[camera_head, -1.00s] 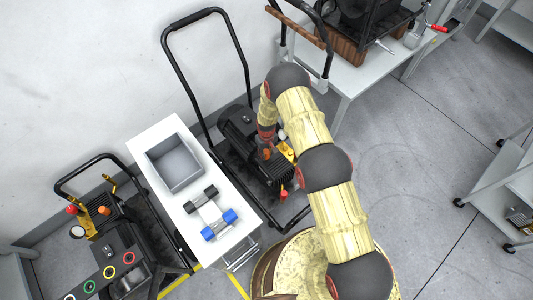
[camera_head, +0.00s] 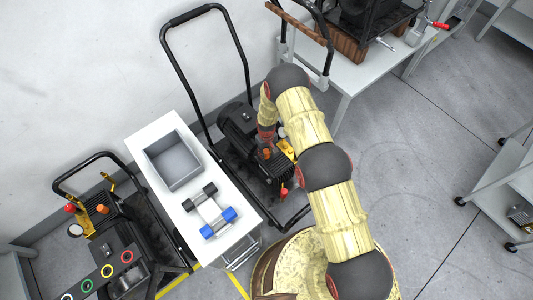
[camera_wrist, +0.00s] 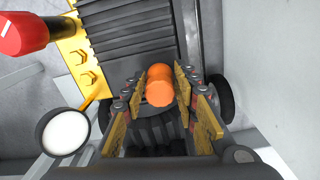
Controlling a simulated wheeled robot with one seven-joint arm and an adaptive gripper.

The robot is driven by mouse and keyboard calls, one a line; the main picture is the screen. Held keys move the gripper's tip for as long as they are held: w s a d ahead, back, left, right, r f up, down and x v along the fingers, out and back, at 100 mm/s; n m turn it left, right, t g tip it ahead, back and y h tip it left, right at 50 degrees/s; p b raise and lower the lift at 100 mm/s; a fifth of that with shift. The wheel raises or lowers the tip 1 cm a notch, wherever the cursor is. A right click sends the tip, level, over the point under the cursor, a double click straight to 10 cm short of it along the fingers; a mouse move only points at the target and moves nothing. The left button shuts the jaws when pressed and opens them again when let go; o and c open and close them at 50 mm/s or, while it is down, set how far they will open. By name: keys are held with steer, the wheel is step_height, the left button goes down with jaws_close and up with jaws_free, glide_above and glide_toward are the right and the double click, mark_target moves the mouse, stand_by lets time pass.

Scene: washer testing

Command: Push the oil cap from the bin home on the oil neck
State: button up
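The orange cap (camera_wrist: 160,88) stands between the two fingers of my gripper (camera_wrist: 161,92) in the wrist view. Narrow gaps show on both sides of it, so the fingers look open around it. An orange part, likely this cap, shows beside my gripper on the middle pressure washer (camera_head: 267,153) in the head view. The oil neck is hidden beneath the cap, and I cannot tell whether the cap is fully seated. The grey bin (camera_head: 194,178) on the white table looks empty.
A red knob (camera_wrist: 22,34), a yellow bolted block (camera_wrist: 78,55) and a round gauge (camera_wrist: 64,131) lie left of the fingers. Blue and dark cylindrical parts (camera_head: 218,224) lie on the white table (camera_head: 150,127). Another washer (camera_head: 108,235) stands at the left.

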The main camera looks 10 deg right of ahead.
steer(key=o, duration=0.5)
steer(key=shift+c, duration=0.2)
step_height(320, 180, up, 12)
stand_by(0.4)
stand_by(0.5)
